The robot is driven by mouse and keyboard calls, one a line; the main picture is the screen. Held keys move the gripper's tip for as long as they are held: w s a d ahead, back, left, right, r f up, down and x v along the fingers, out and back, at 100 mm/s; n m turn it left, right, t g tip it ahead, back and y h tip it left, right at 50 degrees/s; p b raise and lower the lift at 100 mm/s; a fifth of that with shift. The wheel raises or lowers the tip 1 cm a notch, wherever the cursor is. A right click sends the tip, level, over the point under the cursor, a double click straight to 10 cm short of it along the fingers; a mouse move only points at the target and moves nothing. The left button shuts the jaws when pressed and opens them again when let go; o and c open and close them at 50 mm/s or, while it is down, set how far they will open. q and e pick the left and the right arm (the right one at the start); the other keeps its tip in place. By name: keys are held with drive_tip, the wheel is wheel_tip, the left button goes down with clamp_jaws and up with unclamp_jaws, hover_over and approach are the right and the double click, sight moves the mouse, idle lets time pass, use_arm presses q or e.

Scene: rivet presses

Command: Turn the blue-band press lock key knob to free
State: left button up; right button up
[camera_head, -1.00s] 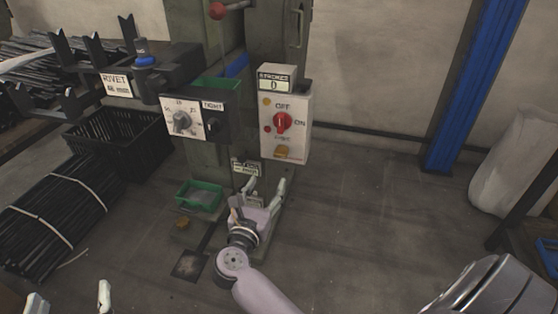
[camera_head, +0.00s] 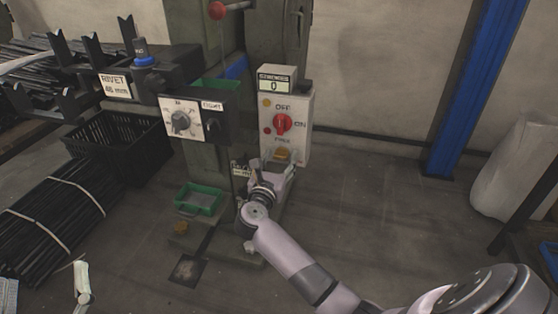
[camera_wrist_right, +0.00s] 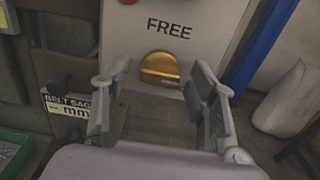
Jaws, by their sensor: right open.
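The brass lock key knob (camera_head: 282,154) sits low on the front of the pale switch box (camera_head: 300,135). In the right wrist view the knob (camera_wrist_right: 160,68) is a rounded brass piece under the word FREE, its lower edge roughly level. My right gripper (camera_wrist_right: 153,88) is open. Its fingers stand apart, with the knob showing ahead in the gap between them; I see no contact. In the head view the right gripper (camera_head: 276,172) is just below the knob.
A red OFF/ON switch (camera_head: 282,123) is above the knob, under a counter reading 0 (camera_head: 274,85). A dial panel (camera_head: 183,120) stands to the left. A green tray (camera_head: 200,198) is low on the press. The floor to the right (camera_head: 370,215) is clear.

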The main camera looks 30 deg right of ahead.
drive_tip(key=shift+c, duration=0.5)
drive_tip(key=c, duration=1.1)
drive_tip(key=shift+o, duration=0.2)
